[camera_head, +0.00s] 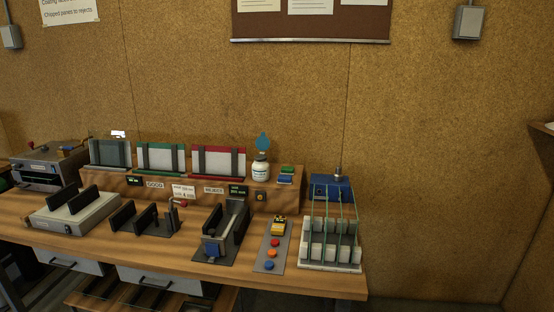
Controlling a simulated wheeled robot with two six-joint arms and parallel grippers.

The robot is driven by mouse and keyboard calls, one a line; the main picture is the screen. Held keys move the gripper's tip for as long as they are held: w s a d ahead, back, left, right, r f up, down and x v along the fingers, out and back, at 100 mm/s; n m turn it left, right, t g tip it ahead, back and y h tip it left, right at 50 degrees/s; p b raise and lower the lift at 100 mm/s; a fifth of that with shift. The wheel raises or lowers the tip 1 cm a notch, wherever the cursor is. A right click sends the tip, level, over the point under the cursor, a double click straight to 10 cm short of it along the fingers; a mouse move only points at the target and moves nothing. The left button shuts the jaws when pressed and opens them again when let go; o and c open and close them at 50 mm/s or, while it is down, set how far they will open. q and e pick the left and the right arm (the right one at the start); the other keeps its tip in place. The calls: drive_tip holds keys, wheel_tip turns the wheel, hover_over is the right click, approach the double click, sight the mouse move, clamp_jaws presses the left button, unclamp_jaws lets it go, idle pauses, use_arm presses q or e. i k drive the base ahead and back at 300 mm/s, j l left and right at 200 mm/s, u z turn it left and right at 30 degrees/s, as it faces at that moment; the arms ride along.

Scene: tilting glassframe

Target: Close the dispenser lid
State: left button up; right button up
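A small white bottle (260,170) with a dark label stands at the right part of the raised wooden shelf. It looks like the dispenser. A blue piece (263,141) stands up above its neck and looks like a raised lid; it is too small to tell how it joins the bottle. Neither of my grippers is in view.
Framed panels (161,158) stand left of the bottle, and small green and blue blocks (286,174) lie right of it. A rack with white blocks (330,252), a button strip (271,250) and dark holders (145,219) crowd the wooden table (150,252).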

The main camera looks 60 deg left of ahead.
sight(262, 143)
drive_tip(key=u, duration=2.1)
